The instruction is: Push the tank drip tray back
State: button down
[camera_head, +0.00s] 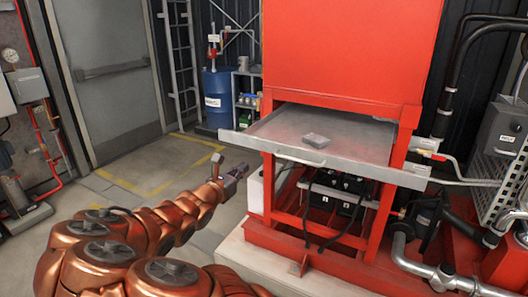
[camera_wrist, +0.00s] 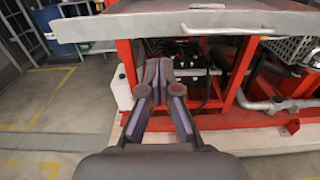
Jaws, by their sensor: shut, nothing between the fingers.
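The tank drip tray (camera_head: 345,135) is a flat grey metal tray under the red tank (camera_head: 350,50). It sticks out toward the front and left of the red frame. A small grey block lies on it (camera_head: 315,140). In the wrist view the tray's front lip (camera_wrist: 270,22) runs across the top, with a handle (camera_wrist: 210,28) in its middle. My gripper (camera_head: 243,170) is shut and empty, left of the tray and a little lower than its front edge. In the wrist view my gripper (camera_wrist: 158,65) points at the space below the lip, apart from it.
Black batteries (camera_head: 338,195) stand under the tray inside the red frame (camera_head: 268,190). A white container (camera_head: 256,190) stands by the frame's left leg. Pipes (camera_head: 410,250) fill the right. A blue drum (camera_head: 217,97) stands behind. The floor on the left is clear.

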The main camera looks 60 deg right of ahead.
jog(key=p, duration=0.3)
send_near(268, 147)
jog(key=d, duration=0.5)
jog(key=shift+w+d+r, duration=0.15)
jog(key=shift+w, duration=0.15)
jog(key=shift+w+d+p, duration=0.1)
jog(key=shift+d+p, duration=0.25)
jog(key=shift+d, duration=0.6)
